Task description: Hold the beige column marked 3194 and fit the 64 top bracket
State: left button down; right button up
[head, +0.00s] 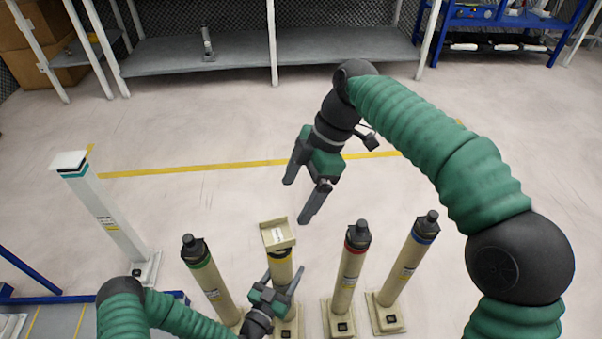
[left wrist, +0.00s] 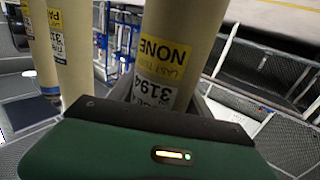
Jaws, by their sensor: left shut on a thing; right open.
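The beige column marked 3194 (left wrist: 180,25) fills the upper middle of the left wrist view; its label also reads NONE. In the head view it appears to be the yellow-banded column (head: 281,268) at lower centre, upright on a square base. A beige plate-like top bracket (head: 278,235) sits on its upper end; no 64 can be read on it. My left gripper (head: 283,275) is shut on the column below the yellow band. My right gripper (head: 297,202) is open and empty, above and just right of the bracket, apart from it.
Beige columns with dark caps and green (head: 208,275), red (head: 350,265) and blue (head: 408,258) bands stand close by. A white column (head: 105,210) with a flat cap stands left. Grey shelving (head: 250,48) and a blue bench (head: 490,35) stand behind. Floor between is clear.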

pick_arm(q)
jog(key=shift+c, duration=1.9)
grip_release()
